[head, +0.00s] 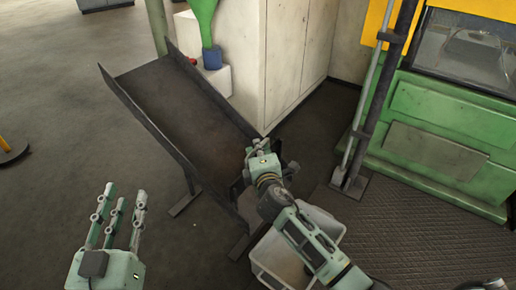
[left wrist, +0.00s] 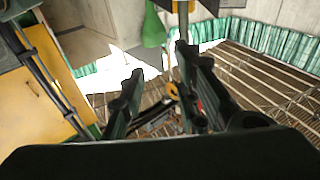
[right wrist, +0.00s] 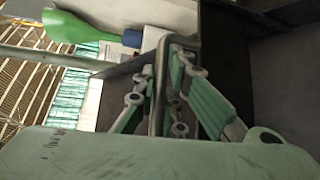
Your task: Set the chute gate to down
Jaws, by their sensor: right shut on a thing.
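The chute (head: 175,110) is a dark metal trough that slopes from the back left down to the middle of the head view. My right gripper (head: 258,150) is at its lower end, where the gate is mostly hidden by the hand. In the right wrist view a bent grey metal bar, the gate handle (right wrist: 159,85), passes between the fingers, and my right gripper (right wrist: 165,95) is shut on it. My left gripper (head: 120,208) is empty with its fingers apart, away from the chute at lower left. Its spread fingers also show in the left wrist view (left wrist: 158,90).
A pale crate (head: 335,226) stands under the chute's lower end, partly behind my right arm. A green machine (head: 430,150) and a dark post (head: 372,110) are at right. A pale cabinet (head: 295,60) stands behind the chute.

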